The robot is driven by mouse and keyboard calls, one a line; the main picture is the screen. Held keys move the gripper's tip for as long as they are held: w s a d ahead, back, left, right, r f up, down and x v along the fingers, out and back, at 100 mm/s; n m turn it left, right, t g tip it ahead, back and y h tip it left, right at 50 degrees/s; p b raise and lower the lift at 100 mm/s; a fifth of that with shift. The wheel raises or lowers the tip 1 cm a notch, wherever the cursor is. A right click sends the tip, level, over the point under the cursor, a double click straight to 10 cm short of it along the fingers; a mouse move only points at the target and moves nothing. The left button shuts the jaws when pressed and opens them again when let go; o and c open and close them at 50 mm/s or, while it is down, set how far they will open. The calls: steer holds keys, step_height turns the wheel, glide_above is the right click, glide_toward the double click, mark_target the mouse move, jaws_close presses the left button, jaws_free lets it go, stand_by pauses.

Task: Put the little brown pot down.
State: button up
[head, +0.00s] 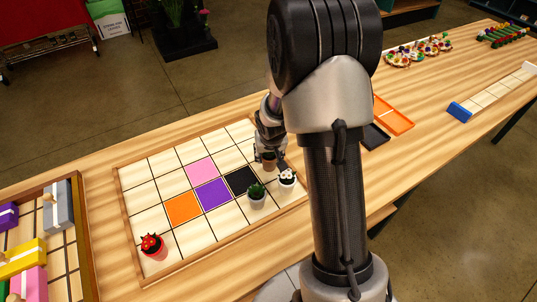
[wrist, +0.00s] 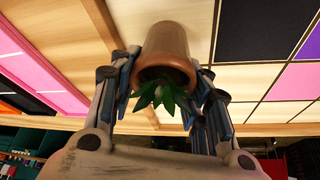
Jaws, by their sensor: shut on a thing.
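My gripper (wrist: 165,95) is shut on the little brown pot (wrist: 163,48), with one finger on each side of it. Green pointed leaves (wrist: 163,95) stick out of the pot's mouth in the wrist view. In the head view the brown pot (head: 268,160) is over or on the right part of the framed grid board (head: 145,203), partly hidden by my gripper (head: 268,150). I cannot tell whether its base touches the board.
A white pot (head: 287,179) and a grey pot with a green plant (head: 257,197) stand close by. The grid has orange (head: 182,207), purple (head: 213,193), pink (head: 202,169) and black (head: 241,180) squares. An orange tray (head: 394,116) lies to the right.

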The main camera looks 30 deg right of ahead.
steer(key=shift+f, duration=0.1)
steer(key=shift+f, duration=0.15)
steer(key=o, duration=1.4)
steer(key=shift+r, duration=0.4)
steer(key=s+a+r+n+p, duration=0.15)
steer(key=s+a+r, duration=0.35)
steer(key=r, duration=0.6)
steer(key=s+a+r+p, duration=0.3)
steer(key=s+r, duration=0.4)
steer(key=r, duration=0.5)
steer(key=s+a+r+n, duration=0.1)
steer(key=s+a+r, duration=0.1)
steer(key=s, duration=0.3)
steer(key=s+a+r+y, duration=0.1)
steer(key=s+a, duration=0.1)
steer(key=s, duration=0.3)
steer(key=s+a+r+n, duration=0.1)
steer(key=s+a+r, duration=0.1)
steer(key=s, duration=0.3)
steer(key=shift+s+a+r+n+y, duration=0.15)
steer(key=shift+a+r+n+y, duration=0.15)
steer(key=shift+a+n, duration=0.05)
